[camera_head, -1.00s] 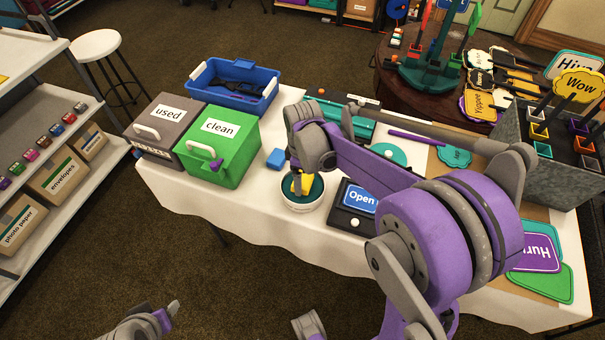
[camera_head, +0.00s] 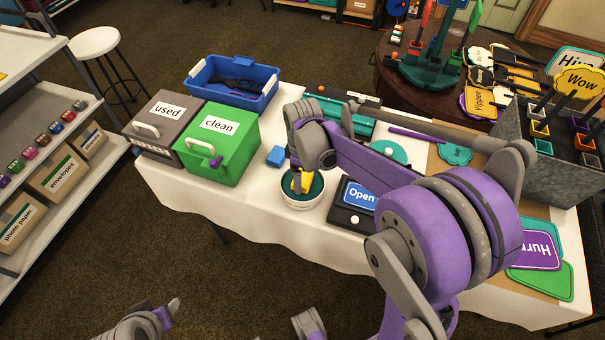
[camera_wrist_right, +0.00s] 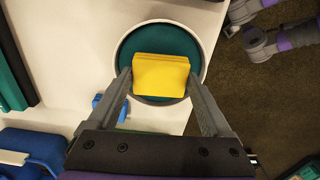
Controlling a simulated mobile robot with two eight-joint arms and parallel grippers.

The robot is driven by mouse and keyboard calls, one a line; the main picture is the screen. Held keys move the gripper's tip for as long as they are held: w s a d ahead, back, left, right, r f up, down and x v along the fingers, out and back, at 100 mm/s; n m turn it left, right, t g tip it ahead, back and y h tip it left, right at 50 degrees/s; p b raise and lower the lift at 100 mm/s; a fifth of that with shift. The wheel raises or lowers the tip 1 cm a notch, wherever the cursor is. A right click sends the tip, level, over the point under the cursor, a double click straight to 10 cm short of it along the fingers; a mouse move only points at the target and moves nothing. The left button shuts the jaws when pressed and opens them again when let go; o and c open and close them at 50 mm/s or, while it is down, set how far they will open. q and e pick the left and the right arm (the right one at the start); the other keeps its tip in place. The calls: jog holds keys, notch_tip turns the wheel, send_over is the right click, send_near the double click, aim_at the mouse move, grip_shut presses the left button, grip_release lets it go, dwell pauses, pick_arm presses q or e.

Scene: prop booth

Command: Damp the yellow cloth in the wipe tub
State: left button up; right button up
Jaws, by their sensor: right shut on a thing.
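The yellow cloth (camera_head: 305,181) is a folded pad. It also shows in the right wrist view (camera_wrist_right: 161,75), between the two fingers. My right gripper (camera_wrist_right: 160,80) is shut on it by its two side edges. In the head view my right gripper (camera_head: 297,182) points down over the wipe tub (camera_head: 302,205), a round white tub with a dark teal inside. The cloth is at the tub's opening; whether it touches the bottom I cannot tell. My left gripper (camera_head: 165,315) is low at the picture's bottom edge, over the floor, away from the tub; its jaws are unclear.
A blue block (camera_head: 275,156) lies left of the tub. The green "clean" bin (camera_head: 222,150) and grey "used" bin (camera_head: 165,120) stand further left, with a blue crate (camera_head: 262,100) behind. A dark box with an "Open" sign (camera_head: 350,205) stands close on the tub's right.

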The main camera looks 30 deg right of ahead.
aim_at(303, 177)
jog(key=shift+f+b, duration=0.3)
jog(key=shift+f, duration=0.15)
dwell(1.1)
jog(key=shift+r+p, duration=2.35)
jog(key=shift+r, duration=1.2)
jog(key=shift+f, duration=0.1)
